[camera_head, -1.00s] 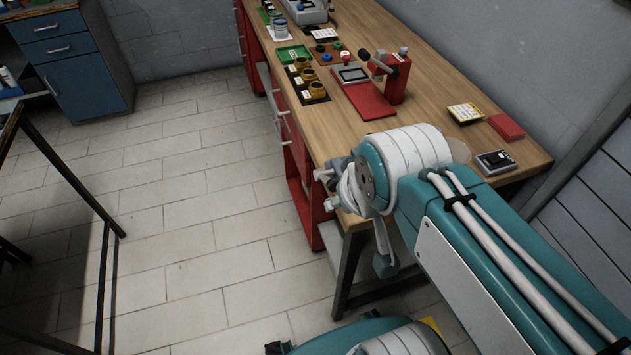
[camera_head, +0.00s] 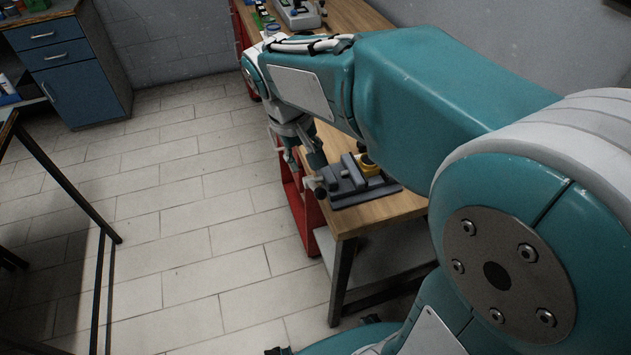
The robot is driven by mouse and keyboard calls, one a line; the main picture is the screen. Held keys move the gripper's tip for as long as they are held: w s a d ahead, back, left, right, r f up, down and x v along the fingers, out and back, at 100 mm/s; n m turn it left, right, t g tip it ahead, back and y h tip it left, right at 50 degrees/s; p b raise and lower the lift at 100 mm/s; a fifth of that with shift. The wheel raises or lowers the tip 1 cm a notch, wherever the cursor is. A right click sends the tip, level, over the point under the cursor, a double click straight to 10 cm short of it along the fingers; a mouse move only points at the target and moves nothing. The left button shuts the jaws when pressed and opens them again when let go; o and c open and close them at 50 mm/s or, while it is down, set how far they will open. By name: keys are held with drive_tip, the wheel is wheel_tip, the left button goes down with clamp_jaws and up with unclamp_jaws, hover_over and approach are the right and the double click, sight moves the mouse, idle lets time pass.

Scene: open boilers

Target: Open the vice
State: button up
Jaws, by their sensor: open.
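The vice (camera_head: 352,184) is a dark grey block on the near left corner of the wooden workbench. Its light handle end (camera_head: 313,184) sticks out to the left past the bench edge. A yellow round item (camera_head: 370,166) sits at the vice's back right; I cannot tell whether the jaws hold it. My gripper (camera_head: 303,158) hangs just above and left of the vice, close to the handle, with its fingers apart. I see nothing between them. My arm partly hides it, and I cannot tell whether it touches the vice.
The wooden bench top (camera_head: 385,209) has red drawers and a dark leg below. My arm covers most of the bench. A grey device (camera_head: 298,14) stands at its far end. A blue cabinet (camera_head: 68,65) stands back left. The tiled floor (camera_head: 190,215) left of the bench is clear.

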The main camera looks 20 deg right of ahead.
sight(315, 187)
drive_tip(key=x, duration=1.1)
drive_tip(key=shift+a, duration=0.1)
drive_tip(key=shift+r, duration=0.1)
drive_tip(key=shift+c, duration=0.3)
clamp_jaws()
